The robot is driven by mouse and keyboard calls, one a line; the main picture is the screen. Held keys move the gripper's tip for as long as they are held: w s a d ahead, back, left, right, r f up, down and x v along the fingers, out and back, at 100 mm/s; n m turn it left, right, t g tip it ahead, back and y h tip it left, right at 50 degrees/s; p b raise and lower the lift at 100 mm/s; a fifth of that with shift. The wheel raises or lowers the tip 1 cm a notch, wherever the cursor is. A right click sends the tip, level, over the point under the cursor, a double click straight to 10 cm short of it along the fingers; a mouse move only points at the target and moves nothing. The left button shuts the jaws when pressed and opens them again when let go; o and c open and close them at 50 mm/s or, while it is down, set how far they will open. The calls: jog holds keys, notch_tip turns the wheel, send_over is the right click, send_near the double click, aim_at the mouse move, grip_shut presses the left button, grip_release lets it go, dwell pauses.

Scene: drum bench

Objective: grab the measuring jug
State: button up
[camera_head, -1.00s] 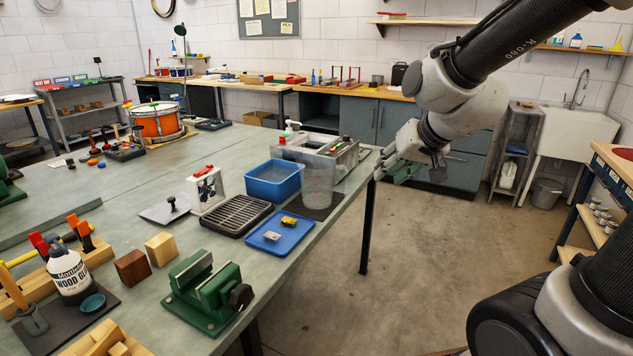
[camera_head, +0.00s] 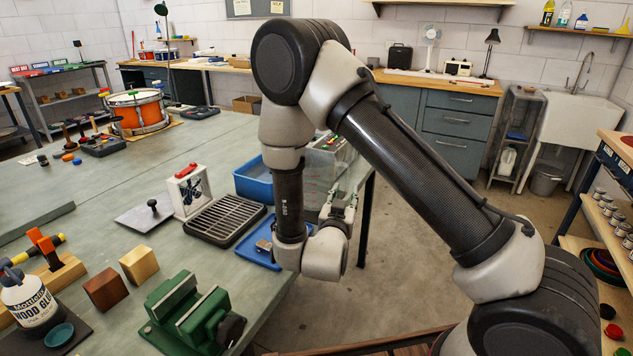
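The clear measuring jug (camera_head: 313,196) stands near the right edge of the bench, just right of the blue bin. It is see-through and partly hidden behind my arm and gripper, so its outline is hard to make out. My gripper (camera_head: 345,197) is low at the bench's right edge, pointing away from the camera, close in front and to the right of the jug. I cannot tell whether it touches the jug. Its fingers are small and overlap in this view, so their gap is unclear.
A blue bin (camera_head: 254,181), a black rack tray (camera_head: 226,218) and a blue tray (camera_head: 262,256) stand left of my gripper. A green vise (camera_head: 188,314) sits at the bench's front edge. Open floor (camera_head: 400,260) lies to the right of the bench.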

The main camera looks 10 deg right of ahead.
aim_at(347, 186)
jog(key=x, duration=0.6)
jog(key=shift+w, duration=0.45)
jog(key=shift+d, duration=0.1)
jog(key=shift+c, duration=0.4)
grip_shut()
jog(key=shift+r, duration=0.1)
